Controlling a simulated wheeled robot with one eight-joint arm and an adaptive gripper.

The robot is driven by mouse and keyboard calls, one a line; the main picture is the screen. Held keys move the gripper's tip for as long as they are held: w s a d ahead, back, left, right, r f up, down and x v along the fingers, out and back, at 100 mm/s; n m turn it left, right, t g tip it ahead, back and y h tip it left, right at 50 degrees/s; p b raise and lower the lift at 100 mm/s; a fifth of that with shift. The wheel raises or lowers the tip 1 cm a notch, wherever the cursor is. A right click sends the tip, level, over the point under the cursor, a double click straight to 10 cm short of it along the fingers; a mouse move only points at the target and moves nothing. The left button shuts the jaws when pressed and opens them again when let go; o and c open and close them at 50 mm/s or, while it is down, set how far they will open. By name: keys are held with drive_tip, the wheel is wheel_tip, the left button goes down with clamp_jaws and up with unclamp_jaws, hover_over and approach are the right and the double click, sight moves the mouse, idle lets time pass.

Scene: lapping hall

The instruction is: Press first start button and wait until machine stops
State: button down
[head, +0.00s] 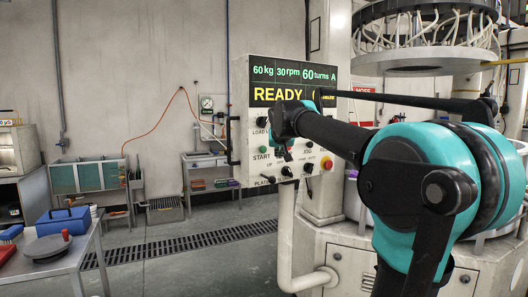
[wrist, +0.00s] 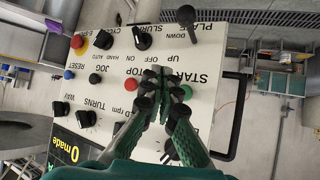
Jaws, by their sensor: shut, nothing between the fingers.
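The control panel (head: 240,125) hangs beside the machine, and its display (head: 292,82) reads READY, 60 kg, 30 rpm, 60 turns. The green start button (head: 263,149) shows on the panel, left of my gripper (head: 284,152). In the wrist view the panel is upside down. There my gripper (wrist: 160,76) is shut and empty, its fingertips over the panel between the green start button (wrist: 186,92) and the red stop button (wrist: 131,84). I cannot tell whether the fingertips touch the panel. Part of the display's right side is hidden by my arm.
The large machine (head: 425,60) with its hose-covered upper ring stands right behind my arm. Knobs and a yellow-collared red emergency button (wrist: 103,39) surround the working area. A table (head: 60,262) with a blue box is at left. The floor between is open.

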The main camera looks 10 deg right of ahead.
sight(262, 149)
drive_tip(key=w+a, duration=0.3)
drive_tip(key=w, duration=0.5)
drive_tip(key=shift+a, duration=0.2)
drive_tip(key=shift+w+a, duration=0.1)
idle(1.3)
drive_tip(key=shift+w+a, duration=0.1)
drive_tip(key=shift+w, duration=0.15)
